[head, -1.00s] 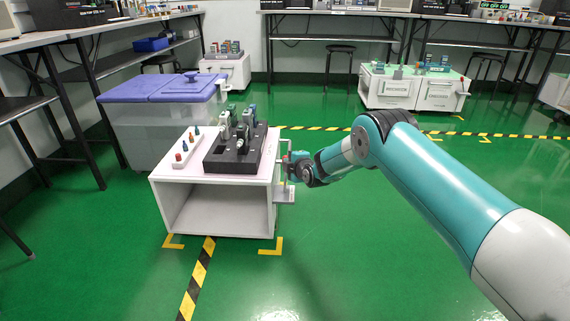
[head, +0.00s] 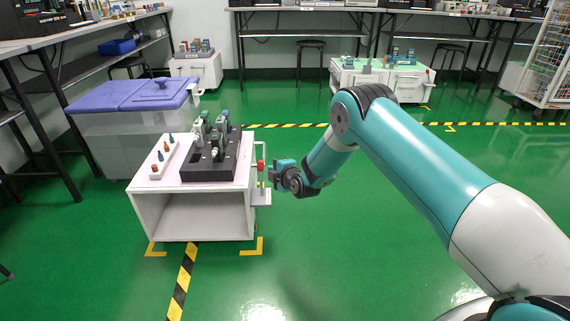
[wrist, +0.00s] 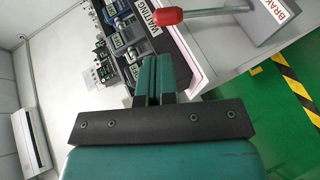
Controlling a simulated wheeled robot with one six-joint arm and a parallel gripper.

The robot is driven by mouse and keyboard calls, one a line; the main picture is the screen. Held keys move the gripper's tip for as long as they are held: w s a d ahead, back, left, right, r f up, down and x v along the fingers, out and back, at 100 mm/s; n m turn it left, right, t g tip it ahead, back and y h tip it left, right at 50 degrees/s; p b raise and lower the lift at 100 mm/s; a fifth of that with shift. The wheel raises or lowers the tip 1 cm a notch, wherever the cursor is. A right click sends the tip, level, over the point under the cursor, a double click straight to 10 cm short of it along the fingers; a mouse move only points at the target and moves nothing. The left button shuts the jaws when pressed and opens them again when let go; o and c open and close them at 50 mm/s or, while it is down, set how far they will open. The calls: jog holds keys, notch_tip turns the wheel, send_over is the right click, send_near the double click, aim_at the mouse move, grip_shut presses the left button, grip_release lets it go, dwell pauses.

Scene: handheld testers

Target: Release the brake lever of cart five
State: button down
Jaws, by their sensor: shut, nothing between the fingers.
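A white cart (head: 196,186) stands at the left in the head view; no cart number can be read. Its brake lever (wrist: 205,12) has a grey rod and a red knob (wrist: 168,15) at the top of the wrist view. The rod runs to a grey bracket (wrist: 262,20) with a partly cut-off red "BRAK" label. The red knob also shows at the cart's right side in the head view (head: 260,164). My gripper (wrist: 154,62) is shut and empty, its teal fingers together. In the head view my gripper (head: 272,175) is just right of the knob, apparently apart from it.
A black tray (head: 208,174) with several testers and a white strip of coloured pegs (head: 157,166) lie on the cart. A purple-lidded bin (head: 135,95) stands behind it. Open green floor (head: 390,240) lies to the right. Other carts (head: 380,80) stand at the back.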

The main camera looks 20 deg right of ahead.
jog(key=p+v, duration=0.1)
jog(key=v, duration=0.4)
jog(key=shift+s+d+r+p, duration=0.2)
jog(key=shift+r+p, duration=0.05)
jog(key=shift+p, duration=0.05)
jog(key=s+a+r+m+g+y, duration=0.1)
jog(key=s+a+r+m+g, duration=0.2)
jog(key=r, duration=0.4)
jog(key=s+a+r+g+y+p, duration=0.1)
jog(key=s+a+r, duration=0.2)
jog(key=s+r, duration=0.3)
jog(key=s+a+r+m+g+y, duration=0.1)
jog(key=s+a+r+m+g, duration=0.2)
jog(key=r, duration=0.5)
jog(key=s+d+r+m+g+h, duration=0.1)
jog(key=s+r+m+g, duration=0.15)
jog(key=s, duration=0.85)
jog(key=s+d+r+m+g+p, duration=0.15)
jog(key=s+r, duration=0.25)
jog(key=s, duration=0.7)
jog(key=s+d+r+m+g+h, duration=0.1)
jog(key=s+r+m+g, duration=0.15)
jog(key=s, duration=0.85)
notch_tip(320, 180, up, 39)
jog(key=p, duration=3.7)
jog(key=shift+w+a+n+p, duration=0.25)
jog(key=shift+w+n+p, duration=0.05)
jog(key=shift+n+p, duration=0.05)
jog(key=shift+f, duration=0.15)
